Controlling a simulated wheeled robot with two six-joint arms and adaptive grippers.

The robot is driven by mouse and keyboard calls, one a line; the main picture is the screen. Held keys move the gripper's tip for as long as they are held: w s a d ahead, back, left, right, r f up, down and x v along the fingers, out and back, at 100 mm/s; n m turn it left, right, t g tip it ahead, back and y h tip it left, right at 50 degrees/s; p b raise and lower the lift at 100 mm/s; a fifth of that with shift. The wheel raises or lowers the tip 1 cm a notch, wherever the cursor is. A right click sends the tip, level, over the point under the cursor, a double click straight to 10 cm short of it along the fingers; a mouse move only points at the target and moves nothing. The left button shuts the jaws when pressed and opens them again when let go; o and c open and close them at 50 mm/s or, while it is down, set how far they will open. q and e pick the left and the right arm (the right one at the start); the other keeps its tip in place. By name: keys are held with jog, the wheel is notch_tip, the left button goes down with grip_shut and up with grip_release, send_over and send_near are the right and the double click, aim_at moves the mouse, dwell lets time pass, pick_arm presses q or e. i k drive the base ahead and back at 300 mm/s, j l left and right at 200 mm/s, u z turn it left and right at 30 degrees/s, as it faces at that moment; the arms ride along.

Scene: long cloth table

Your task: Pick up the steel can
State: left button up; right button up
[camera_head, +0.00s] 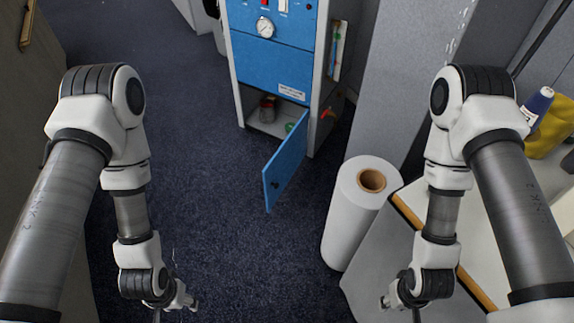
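A small dark can-like object with some red on it (267,109) stands inside the open lower compartment of the blue cabinet (270,65). It is the only can-like thing I see, and it is too small to tell whether it is steel. The cabinet's blue door (286,165) hangs open toward me. My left gripper (178,302) is at the bottom edge, left of centre, far from the cabinet. My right gripper (395,300) is at the bottom edge, right of centre. The fingers of both are too small or cut off to read.
A large white roll (352,215) stands right of centre. A small green object (290,127) lies in the compartment. Dark carpet (225,210) is clear ahead.

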aim_at(267, 114)
jog(key=i+j+z, duration=0.1)
jog(key=i+j, duration=0.15)
jog(key=i+j+z, duration=0.15)
jog(key=i+j, duration=0.15)
jog(key=i+j+z, duration=0.1)
jog(key=i+j, duration=0.2)
jog(key=i+j+z, duration=0.15)
jog(key=i+j, duration=0.15)
jog(key=i+j+z, duration=0.1)
jog(key=j, duration=0.4)
jog(key=i+j+z, duration=0.15)
jog(key=i+j, duration=0.2)
jog(key=i+j+z, duration=0.1)
jog(key=j, duration=0.4)
jog(key=i+z, duration=0.1)
jog(key=z, duration=0.4)
